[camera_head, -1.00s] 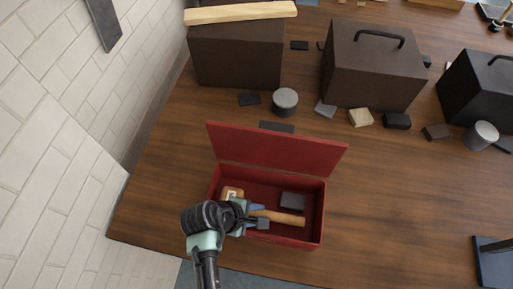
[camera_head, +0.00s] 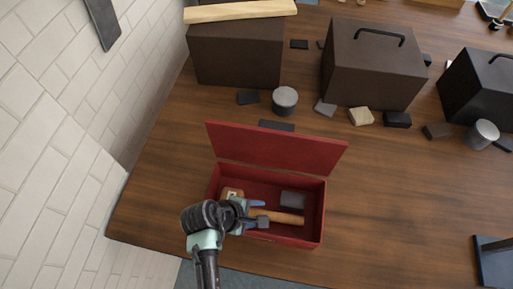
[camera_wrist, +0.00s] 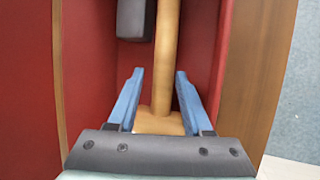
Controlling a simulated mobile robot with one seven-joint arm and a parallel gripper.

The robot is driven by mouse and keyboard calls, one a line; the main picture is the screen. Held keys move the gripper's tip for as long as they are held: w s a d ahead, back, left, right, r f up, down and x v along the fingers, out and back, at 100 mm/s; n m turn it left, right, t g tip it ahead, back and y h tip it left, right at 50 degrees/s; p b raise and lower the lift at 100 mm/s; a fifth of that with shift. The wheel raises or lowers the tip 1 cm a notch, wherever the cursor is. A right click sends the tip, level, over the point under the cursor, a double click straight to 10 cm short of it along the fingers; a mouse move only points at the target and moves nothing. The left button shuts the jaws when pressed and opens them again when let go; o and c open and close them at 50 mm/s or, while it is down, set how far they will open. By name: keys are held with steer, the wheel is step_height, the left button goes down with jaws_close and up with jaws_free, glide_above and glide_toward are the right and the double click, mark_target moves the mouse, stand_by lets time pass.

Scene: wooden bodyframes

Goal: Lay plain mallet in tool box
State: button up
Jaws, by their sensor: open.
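The red tool box (camera_head: 313,215) stands on the bench with its lid (camera_head: 275,148) raised at the back. The plain wooden mallet (camera_head: 285,217) lies inside it, its handle pointing right and its head at the left, partly hidden by my arm. In the wrist view the handle (camera_wrist: 166,60) runs between my fingers and the head sits near the gripper body. My gripper (camera_head: 262,214) is in the box opening with its blue fingers apart on either side of the mallet; gaps show between the fingers and the handle.
A dark block (camera_head: 293,199) lies in the box beside the handle. Behind the lid are a grey cylinder (camera_head: 285,98), small blocks and large dark boxes (camera_head: 374,65). A white brick wall (camera_head: 60,130) is at left. The bench right of the box is clear.

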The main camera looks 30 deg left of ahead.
steer(key=shift+s+d+f, duration=0.15)
steer(key=shift+s+f, duration=0.15)
steer(key=shift+s, duration=0.05)
steer(key=b+v, duration=0.1)
steer(key=v, duration=1.2)
steer(key=shift+w+r, duration=0.25)
steer(key=shift+w, duration=0.05)
